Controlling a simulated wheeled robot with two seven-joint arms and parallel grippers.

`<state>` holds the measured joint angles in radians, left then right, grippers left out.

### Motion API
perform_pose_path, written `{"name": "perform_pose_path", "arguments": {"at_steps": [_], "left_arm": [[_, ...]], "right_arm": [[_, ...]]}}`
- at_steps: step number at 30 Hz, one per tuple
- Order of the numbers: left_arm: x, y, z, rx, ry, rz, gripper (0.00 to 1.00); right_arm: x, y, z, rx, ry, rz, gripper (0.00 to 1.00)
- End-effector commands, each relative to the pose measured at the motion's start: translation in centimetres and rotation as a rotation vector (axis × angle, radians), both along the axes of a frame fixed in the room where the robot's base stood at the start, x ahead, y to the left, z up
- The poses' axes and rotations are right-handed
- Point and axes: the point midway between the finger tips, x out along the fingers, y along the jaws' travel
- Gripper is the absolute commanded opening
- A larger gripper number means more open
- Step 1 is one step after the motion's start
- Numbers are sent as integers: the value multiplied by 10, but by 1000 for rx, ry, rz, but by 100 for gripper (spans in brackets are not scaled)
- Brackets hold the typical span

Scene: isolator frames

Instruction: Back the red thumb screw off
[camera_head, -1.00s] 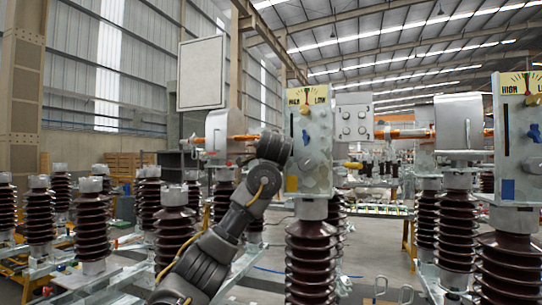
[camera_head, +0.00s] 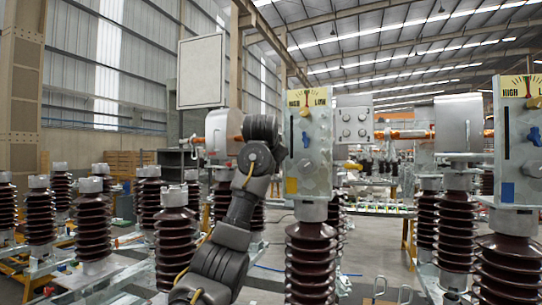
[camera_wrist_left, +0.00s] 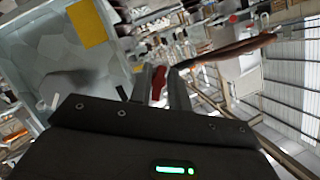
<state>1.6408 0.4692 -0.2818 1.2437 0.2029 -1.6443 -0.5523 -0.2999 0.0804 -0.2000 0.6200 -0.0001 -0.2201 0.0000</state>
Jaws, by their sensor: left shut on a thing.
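The red thumb screw (camera_wrist_left: 158,83) shows in the left wrist view as a small red piece between the two fingers. My left gripper (camera_wrist_left: 160,75) is shut on it. Whether the screw still touches its seat cannot be told. The grey gauge box (camera_head: 318,165), with its HIGH/LOW dial, stands on a brown ribbed insulator just right of my left arm in the head view. Its grey face with a yellow patch (camera_wrist_left: 87,24) fills the upper left of the wrist view. My left fingers are hidden behind my arm in the head view. My right gripper is in neither view.
A second gauge box (camera_head: 518,140) stands at the far right on its own insulator. Several brown insulators (camera_head: 92,225) stand at the left. An orange bar (camera_head: 395,134) runs behind the near box.

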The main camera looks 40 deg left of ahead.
Motion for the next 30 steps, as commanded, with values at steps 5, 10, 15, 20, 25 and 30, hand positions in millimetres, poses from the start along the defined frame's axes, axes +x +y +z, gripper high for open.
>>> {"name": "perform_pose_path", "arguments": {"at_steps": [5,10,15,20,25,30], "left_arm": [[0,0,0,-74,-25,-1,0],[0,0,0,-114,-39,1,0],[0,0,0,-128,-44,0,0],[0,0,0,-130,-44,0,0],[0,0,0,-129,-44,1,0],[0,0,0,-129,-45,0,26]], "right_arm": [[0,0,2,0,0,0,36],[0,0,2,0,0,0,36],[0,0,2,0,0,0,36],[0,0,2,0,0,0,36],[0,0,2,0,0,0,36],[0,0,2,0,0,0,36]]}}
